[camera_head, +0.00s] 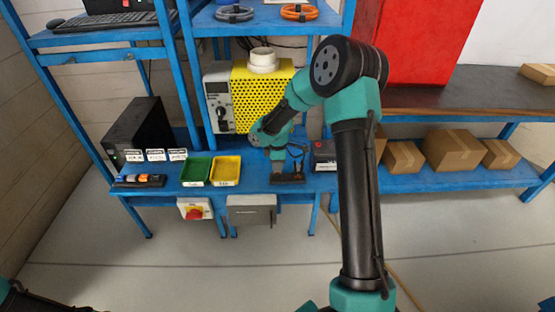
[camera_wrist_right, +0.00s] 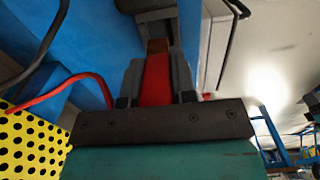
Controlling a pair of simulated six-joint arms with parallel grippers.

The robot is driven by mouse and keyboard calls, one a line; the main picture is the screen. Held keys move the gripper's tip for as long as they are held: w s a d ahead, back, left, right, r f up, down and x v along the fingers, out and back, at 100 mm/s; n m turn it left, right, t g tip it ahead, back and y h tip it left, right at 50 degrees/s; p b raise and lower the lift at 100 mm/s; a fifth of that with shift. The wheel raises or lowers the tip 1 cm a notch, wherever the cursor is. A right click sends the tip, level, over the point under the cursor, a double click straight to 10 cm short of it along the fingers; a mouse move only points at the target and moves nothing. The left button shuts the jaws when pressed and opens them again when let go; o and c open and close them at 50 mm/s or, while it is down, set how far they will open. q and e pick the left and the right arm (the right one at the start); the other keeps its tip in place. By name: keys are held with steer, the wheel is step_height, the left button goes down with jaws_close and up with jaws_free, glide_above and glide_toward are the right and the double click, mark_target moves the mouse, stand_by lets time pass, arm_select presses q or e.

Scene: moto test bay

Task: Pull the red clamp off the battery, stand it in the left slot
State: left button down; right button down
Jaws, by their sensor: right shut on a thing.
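My right gripper (camera_head: 278,170) points down at the front of the blue bench, over a dark slotted block (camera_head: 290,179). In the right wrist view, the gripper (camera_wrist_right: 156,78) is shut on the red clamp (camera_wrist_right: 157,82). The clamp's brown tip (camera_wrist_right: 158,46) points at a dark piece (camera_wrist_right: 145,6); I cannot tell if it is inside a slot. A red cable (camera_wrist_right: 62,88) trails to the left. In the head view the clamp is hidden by my arm. The battery (camera_head: 325,154), a dark box, appears to stand just right of the block. My left gripper is out of view.
A yellow perforated unit (camera_head: 262,95) stands behind my right arm. Left of the block are a yellow tray (camera_head: 226,171), a green tray (camera_head: 196,171) and a black box (camera_head: 137,137). Cardboard boxes (camera_head: 452,149) sit on the right shelf. The bench's front edge is close to the block.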

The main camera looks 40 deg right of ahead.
steer(key=shift+f, duration=0.8)
steer(key=shift+f, duration=1)
stand_by(1.4)
steer(key=c, duration=0.8)
jaws_free()
steer(key=shift+c, duration=0.2)
step_height(320, 180, up, 17)
steer(key=shift+r, duration=0.2)
stand_by(0.3)
